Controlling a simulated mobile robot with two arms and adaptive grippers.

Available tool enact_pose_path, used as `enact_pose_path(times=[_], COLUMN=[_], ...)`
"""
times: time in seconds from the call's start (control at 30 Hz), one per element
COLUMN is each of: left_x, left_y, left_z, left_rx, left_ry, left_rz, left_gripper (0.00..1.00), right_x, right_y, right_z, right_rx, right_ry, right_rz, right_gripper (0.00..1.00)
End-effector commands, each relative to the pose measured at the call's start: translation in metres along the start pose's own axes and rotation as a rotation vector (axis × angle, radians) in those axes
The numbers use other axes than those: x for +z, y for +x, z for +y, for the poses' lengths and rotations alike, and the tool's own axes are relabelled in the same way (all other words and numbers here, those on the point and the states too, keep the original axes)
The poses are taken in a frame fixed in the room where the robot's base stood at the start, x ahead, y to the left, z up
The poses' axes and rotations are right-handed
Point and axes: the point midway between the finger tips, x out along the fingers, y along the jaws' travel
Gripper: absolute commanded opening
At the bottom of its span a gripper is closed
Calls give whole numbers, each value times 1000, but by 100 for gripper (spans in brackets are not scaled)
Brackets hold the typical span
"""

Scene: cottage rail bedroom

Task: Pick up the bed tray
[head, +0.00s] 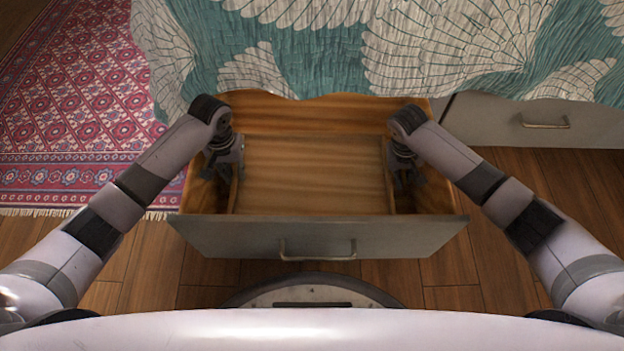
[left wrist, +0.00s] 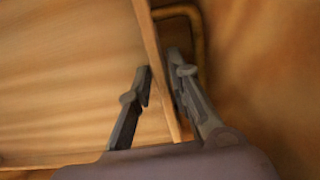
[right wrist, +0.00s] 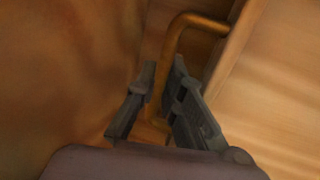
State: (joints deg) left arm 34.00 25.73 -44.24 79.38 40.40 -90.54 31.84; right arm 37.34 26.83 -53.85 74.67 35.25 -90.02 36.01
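The bed tray (head: 312,178) is a flat light-wood tray with a thin raised rim, lying inside the open drawer. In the left wrist view, its rim (left wrist: 152,62) runs between the fingers of my left gripper (left wrist: 160,78), which is open at the tray's left end (head: 225,168). My right gripper (right wrist: 164,72) is open at the right end. In the right wrist view, a bent brown bar (right wrist: 172,52) beside the tray side (right wrist: 232,42) passes between or behind its fingers. A similar bar (left wrist: 192,14) shows behind the left fingers. The arms partly hide both tray ends.
The wooden drawer (head: 225,240) is pulled out from under the bed, its grey front and handle facing me. The leaf-patterned bedspread (head: 420,45) overhangs its back. Side gaps are narrow. A shut drawer (head: 540,118) is at right, a red rug (head: 70,110) at left.

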Motion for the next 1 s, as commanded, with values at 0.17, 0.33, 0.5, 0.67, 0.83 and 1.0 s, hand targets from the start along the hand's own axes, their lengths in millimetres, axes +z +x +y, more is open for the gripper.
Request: enact_pose_path(times=[0.17, 0.33, 0.5, 0.67, 0.83, 1.0], left_x=[0, 0, 0, 0, 0, -1], left_y=[0, 0, 0, 0, -1, -3], left_z=[0, 0, 0, 0, 0, 0], left_rx=[0, 0, 0, 0, 0, 1], left_ry=[0, 0, 0, 0, 0, 0], left_rz=[0, 0, 1, 1, 1, 3], left_gripper=[4, 0, 0, 0, 0, 0], right_x=[0, 0, 0, 0, 0, -1], right_y=[0, -1, -1, -1, -1, -3], right_z=[0, 0, 0, 0, 0, 0], right_rx=[-1, -1, -1, -1, -1, -1], right_ry=[0, 0, 0, 0, 0, 1], right_rz=[0, 0, 1, 1, 1, 3], right_gripper=[0, 0, 0, 0, 0, 0])
